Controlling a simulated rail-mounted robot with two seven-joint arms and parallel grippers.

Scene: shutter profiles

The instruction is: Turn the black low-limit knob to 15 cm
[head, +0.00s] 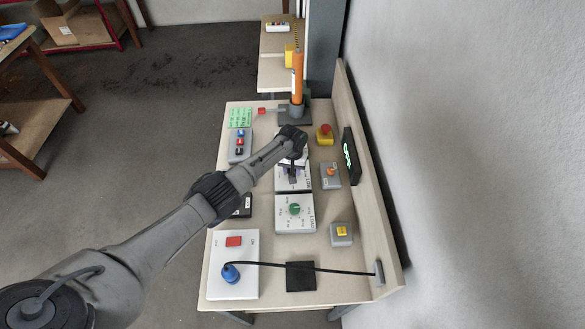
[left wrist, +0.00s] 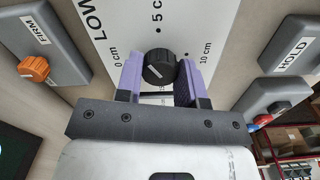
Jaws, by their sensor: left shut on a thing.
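The black low-limit knob (left wrist: 159,68) sits on a white dial plate (left wrist: 120,45) marked LOW, with 0 cm, 5 cm and 10 cm visible in the left wrist view. My left gripper (left wrist: 160,75) is shut on the knob, with one purple finger on each side of it. A pale line shows on the knob's face, but I cannot tell which mark it points to. In the head view my left gripper (head: 293,172) reaches down over the plate (head: 289,187) and hides the knob. My right gripper is not in view.
A plate with a green knob (head: 294,209) lies just nearer. A grey box with an orange knob (head: 331,171), a red emergency button (head: 325,133) and a green-lit display (head: 350,154) stand to the right. A black cable (head: 310,268) crosses the near end.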

